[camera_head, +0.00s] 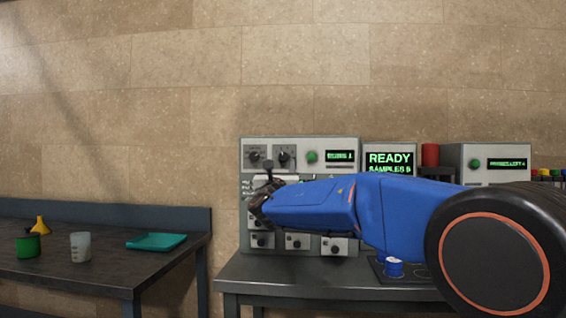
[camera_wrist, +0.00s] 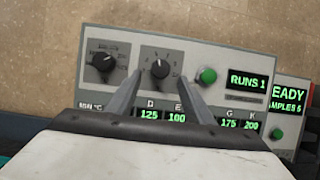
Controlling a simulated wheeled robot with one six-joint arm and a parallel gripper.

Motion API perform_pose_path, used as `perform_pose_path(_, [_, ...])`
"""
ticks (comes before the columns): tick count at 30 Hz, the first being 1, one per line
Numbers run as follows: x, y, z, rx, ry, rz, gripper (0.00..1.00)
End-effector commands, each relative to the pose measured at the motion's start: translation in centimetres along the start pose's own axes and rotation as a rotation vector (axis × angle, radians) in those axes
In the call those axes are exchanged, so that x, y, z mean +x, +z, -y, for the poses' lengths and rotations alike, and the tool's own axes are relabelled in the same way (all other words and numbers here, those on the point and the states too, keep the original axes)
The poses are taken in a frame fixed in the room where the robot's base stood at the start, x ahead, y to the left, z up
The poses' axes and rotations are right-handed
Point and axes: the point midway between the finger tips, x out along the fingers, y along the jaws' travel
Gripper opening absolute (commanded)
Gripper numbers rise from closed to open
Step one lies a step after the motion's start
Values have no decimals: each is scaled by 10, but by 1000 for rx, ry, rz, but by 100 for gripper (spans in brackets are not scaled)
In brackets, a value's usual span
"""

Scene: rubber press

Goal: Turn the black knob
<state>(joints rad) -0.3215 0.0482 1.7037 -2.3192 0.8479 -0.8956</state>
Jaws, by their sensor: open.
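The press's grey control panel carries two black knobs with white pointer lines. The left black knob (camera_wrist: 103,62) sits on a dial at the panel's left; it also shows in the head view (camera_head: 252,156). The right black knob (camera_wrist: 160,68) is beside it on a second dial, and shows in the head view (camera_head: 285,157). My gripper (camera_wrist: 161,76) is open. Its two fingers point at the panel, one on each side of the right knob in the wrist view. Nothing is held. I cannot tell how far the fingertips are from the panel.
A green button (camera_wrist: 207,76) and a "RUNS 1" display (camera_wrist: 248,81) are right of the knobs. A "READY" screen (camera_head: 389,161) and a red cylinder (camera_head: 430,155) stand to the right. A dark table (camera_head: 90,276) on the left holds cups and a teal tray (camera_head: 156,242).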

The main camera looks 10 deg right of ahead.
Motion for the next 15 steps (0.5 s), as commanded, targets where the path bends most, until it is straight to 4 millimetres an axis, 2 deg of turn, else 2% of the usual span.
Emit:
perform_pose_path(1, [10, -1, 1, -1, -2, 0, 47])
perform_pose_path(6, [31, 0, 0, 0, -1, 0, 47])
perform_pose_path(15, [46, 0, 1, 1, 0, 0, 47])
